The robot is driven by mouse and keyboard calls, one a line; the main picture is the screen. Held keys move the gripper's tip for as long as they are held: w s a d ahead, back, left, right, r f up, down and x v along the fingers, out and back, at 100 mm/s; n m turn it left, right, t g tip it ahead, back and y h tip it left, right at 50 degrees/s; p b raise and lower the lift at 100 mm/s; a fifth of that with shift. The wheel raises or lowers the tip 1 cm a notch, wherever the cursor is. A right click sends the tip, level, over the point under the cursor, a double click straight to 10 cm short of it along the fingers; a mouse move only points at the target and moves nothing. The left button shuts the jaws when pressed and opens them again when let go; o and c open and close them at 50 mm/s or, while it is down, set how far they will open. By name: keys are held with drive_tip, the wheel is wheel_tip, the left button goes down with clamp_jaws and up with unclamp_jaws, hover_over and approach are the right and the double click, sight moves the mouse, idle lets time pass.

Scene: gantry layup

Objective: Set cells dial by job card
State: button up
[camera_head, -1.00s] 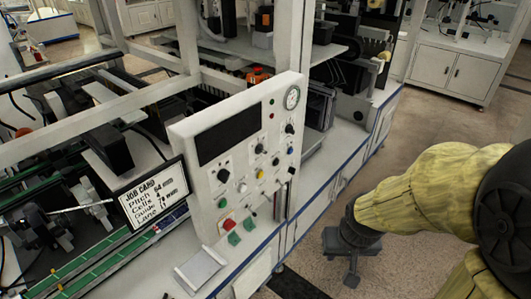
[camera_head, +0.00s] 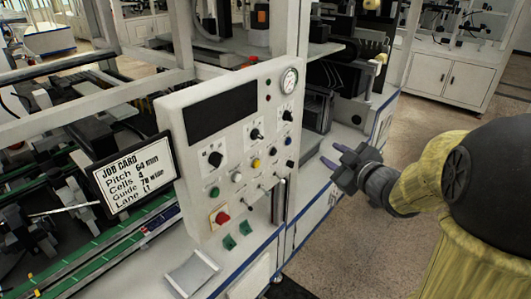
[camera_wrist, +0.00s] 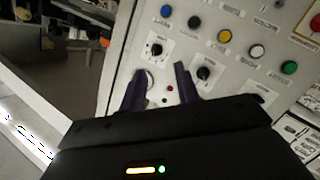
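The job card (camera_head: 131,177) reads Pitch 64 mm, Cells 4, Guide 78 wide; its Lane entry is hard to read. The white control panel (camera_head: 182,128) carries three black dials: a larger left dial (camera_head: 215,159), a middle dial (camera_head: 255,134) and a right dial (camera_head: 286,115). Their labels are too small to read, so I cannot tell which is cells. My gripper (camera_head: 333,156) is right of the panel, apart from it, its fingers towards it. In the wrist view my gripper (camera_wrist: 160,72) is open and empty; the right dial (camera_wrist: 155,49) and middle dial (camera_wrist: 204,72) show beyond its fingers.
The panel also bears a dark display (camera_head: 222,118), a round gauge (camera_head: 289,80), a red button (camera_head: 222,218), coloured buttons and small toggles. A grey tray (camera_head: 192,272) lies below it. A frame post (camera_head: 185,35) stands behind. Floor right of the bench is open.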

sight(261, 137)
drive_tip(key=s+a+n+g+y+b, duration=0.1)
drive_tip(key=n+y, duration=0.1)
drive_tip(key=s+a+n+g+y+b, duration=0.1)
drive_tip(key=n+y, duration=0.1)
drive_tip(key=s+a+n+g+y, duration=0.1)
drive_tip(key=n+y, duration=0.2)
drive_tip(key=shift+s+a+r+b, duration=0.1)
drive_tip(key=shift+s+a+b, duration=0.1)
drive_tip(key=shift+s+b, duration=0.2)
drive_tip(key=p+x, duration=0.4)
drive_tip(key=x, duration=1.3)
drive_tip(key=shift+w+a, duration=0.1)
drive_tip(key=shift+a, duration=0.1)
drive_tip(key=shift+c, duration=0.4)
clamp_jaws()
